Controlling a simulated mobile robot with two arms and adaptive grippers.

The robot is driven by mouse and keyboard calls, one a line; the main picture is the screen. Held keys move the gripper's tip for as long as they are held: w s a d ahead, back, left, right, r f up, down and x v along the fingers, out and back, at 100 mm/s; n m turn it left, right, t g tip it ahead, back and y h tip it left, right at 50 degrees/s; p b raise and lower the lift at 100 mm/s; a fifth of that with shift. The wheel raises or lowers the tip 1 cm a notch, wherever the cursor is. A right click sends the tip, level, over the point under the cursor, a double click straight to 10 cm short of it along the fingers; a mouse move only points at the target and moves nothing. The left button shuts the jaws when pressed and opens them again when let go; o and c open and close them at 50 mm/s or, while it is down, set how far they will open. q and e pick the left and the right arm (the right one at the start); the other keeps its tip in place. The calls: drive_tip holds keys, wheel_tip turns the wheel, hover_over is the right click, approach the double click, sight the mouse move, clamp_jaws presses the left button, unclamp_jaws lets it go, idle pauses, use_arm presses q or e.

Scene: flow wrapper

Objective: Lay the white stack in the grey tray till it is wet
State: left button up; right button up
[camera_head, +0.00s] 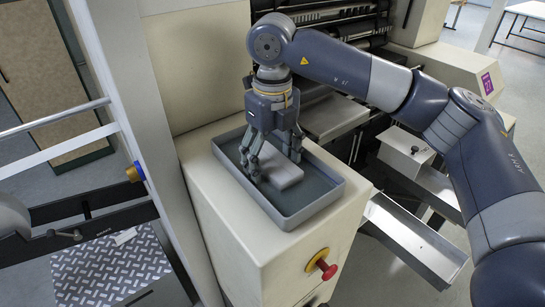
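The white stack (284,177) lies low inside the grey tray (320,207), near its middle, and looks pale grey. The tray has a dark, flat floor; I cannot tell how wet the stack is. My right gripper (275,168) reaches down into the tray from above. Its fingers are apart, one side at the stack's left edge and the other at its far right edge. Whether they press on the stack or stand just clear of it cannot be made out. The fingers hide part of the stack. My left gripper is not in view.
The tray stands on a cream machine cabinet (232,240) with a red stop knob (326,269) on its front. A cream upright panel rises behind left. Dark rollers (335,14) lie behind my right arm. A metal chute (415,240) slopes down at the right.

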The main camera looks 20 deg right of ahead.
wheel_tip(320, 180, up, 12)
idle(0.6)
idle(0.5)
